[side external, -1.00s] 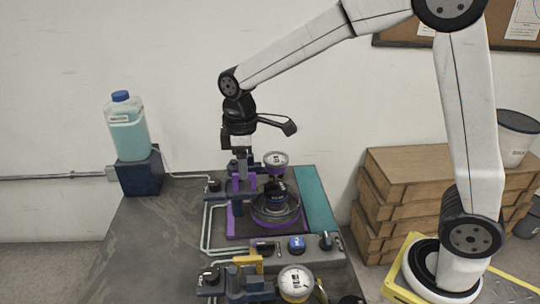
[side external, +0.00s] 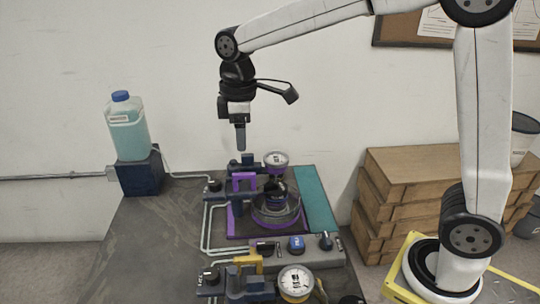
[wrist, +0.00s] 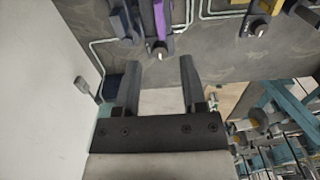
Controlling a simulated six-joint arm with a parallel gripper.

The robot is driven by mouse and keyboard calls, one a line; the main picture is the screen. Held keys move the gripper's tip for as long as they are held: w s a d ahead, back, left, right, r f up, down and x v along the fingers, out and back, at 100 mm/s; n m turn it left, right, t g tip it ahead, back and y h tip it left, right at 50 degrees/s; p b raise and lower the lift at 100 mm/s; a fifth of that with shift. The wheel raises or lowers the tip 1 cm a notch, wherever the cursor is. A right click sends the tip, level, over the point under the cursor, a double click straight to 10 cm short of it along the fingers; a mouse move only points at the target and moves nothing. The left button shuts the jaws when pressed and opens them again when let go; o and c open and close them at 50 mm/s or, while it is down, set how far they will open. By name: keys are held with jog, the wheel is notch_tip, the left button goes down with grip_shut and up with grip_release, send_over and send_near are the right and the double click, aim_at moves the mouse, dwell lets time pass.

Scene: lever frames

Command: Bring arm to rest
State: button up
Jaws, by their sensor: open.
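My gripper (side external: 240,138) hangs pointing down above the back of the work table, clear of the fixtures under it. In the wrist view my gripper (wrist: 159,78) shows two dark fingers spread apart with nothing between them. A purple lever frame (side external: 243,182) stands on the table below my gripper, with a gap between them. A round clear vessel (side external: 276,208) on a purple-edged plate sits to its right. A yellow lever frame (side external: 248,262) stands nearer the front.
A gauge (side external: 275,159) stands behind the vessel and another gauge (side external: 296,283) at the front. A bottle of pale liquid (side external: 127,128) stands on a dark block at left. Stacked wooden boxes (side external: 415,165) are at right. The air around my gripper is free.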

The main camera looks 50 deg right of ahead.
dwell(0.3)
jog(key=s+d+f+m+t, duration=0.1)
jog(key=s+d+f+m, duration=0.2)
jog(key=s+f, duration=0.3)
jog(key=s+d+f+m+t, duration=0.1)
jog(key=s+d+f+m, duration=0.2)
jog(key=s+f+m, duration=0.3)
notch_tip(320, 180, down, 3)
jog(key=shift+s+d+t, duration=0.15)
jog(key=shift+s+t, duration=0.15)
jog(key=shift+s, duration=0.5)
